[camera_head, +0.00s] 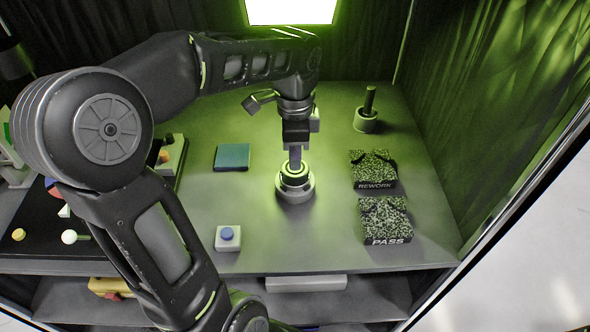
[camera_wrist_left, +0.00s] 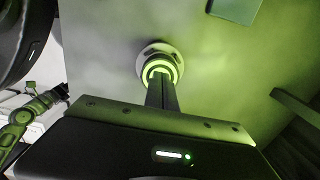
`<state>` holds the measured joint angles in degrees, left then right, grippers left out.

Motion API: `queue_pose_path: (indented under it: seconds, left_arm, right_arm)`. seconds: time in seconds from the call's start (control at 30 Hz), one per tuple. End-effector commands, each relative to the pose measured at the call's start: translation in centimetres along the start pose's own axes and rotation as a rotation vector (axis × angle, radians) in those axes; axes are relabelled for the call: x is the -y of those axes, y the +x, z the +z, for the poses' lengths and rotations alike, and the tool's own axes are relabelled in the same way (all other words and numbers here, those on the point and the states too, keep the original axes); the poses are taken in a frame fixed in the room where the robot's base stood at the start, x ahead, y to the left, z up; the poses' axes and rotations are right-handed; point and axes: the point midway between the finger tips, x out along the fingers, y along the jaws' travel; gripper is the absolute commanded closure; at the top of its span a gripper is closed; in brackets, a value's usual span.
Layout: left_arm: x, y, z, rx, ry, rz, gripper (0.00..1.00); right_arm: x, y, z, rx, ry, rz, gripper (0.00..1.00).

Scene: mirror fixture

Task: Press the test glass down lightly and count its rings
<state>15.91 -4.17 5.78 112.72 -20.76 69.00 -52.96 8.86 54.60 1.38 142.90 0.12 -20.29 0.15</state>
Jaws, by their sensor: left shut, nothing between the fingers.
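The round fixture (camera_head: 295,188) stands on the grey table as a short pale cylinder with a dark top and glowing green rings. It also shows in the left wrist view (camera_wrist_left: 157,52), with bright concentric rings around my fingertips. The test glass cannot be told apart from the fixture's top. My left gripper (camera_head: 295,168) points straight down over the fixture's middle, fingers together and empty. Its fingers also show in the left wrist view (camera_wrist_left: 160,85), covering part of the rings. Whether the tips touch the glass cannot be told. My right gripper is not seen.
Speckled blocks marked REWORK (camera_head: 373,170) and PASS (camera_head: 386,220) lie to the right. A round holder with a dark post (camera_head: 367,120) stands behind them. A teal pad (camera_head: 232,157) and a blue-button box (camera_head: 228,238) lie left. Dark curtains flank the table.

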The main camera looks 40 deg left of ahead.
Motion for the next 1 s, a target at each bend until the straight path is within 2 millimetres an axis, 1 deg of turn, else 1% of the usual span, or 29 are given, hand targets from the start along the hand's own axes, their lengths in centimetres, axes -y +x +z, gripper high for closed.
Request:
queue_pose_path:
  seconds: [0.57, 0.67, 1.0]
  left_arm:
    - [-0.1, 0.0, 0.0, 0.002, 0.0, 0.005, 1.0]
    - [-0.1, -0.6, 0.0, 0.001, 0.0, 0.004, 1.0]
    - [0.0, -3.8, 0.0, 0.0, 0.0, 0.001, 1.0]
  right_arm:
    - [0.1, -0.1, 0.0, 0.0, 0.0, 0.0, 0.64]
    - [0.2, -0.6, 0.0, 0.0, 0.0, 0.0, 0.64]
    - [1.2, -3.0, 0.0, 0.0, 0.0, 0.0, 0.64]
